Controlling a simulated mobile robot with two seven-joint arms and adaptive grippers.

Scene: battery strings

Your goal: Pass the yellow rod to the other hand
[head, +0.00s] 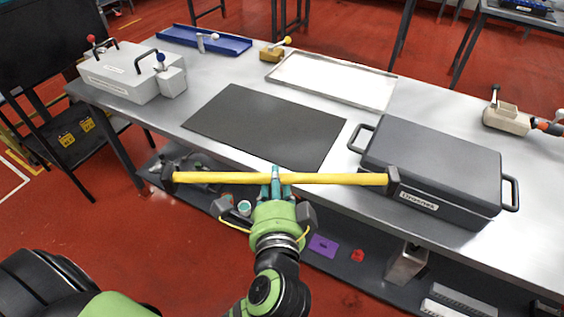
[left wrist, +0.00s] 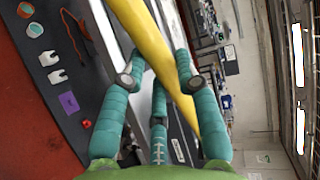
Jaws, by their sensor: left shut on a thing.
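The yellow rod (head: 225,178) has dark ends and lies level across the head view, in front of the workbench edge. My left gripper (head: 275,182), green with teal fingers, is shut on the rod near its middle. In the left wrist view the yellow rod (left wrist: 146,38) runs diagonally between the teal fingers of my left gripper (left wrist: 158,85). The rod's right end overlaps the front left corner of the dark case in the head view; I cannot tell whether they touch. My right gripper is in neither view.
The metal workbench (head: 235,75) bears a dark mat (head: 265,125), a dark case (head: 435,165) with handles, a white tray (head: 330,80), a blue tray (head: 205,40) and a grey box (head: 125,72). A lower shelf holds a purple piece (head: 323,246) and a red piece (head: 357,256).

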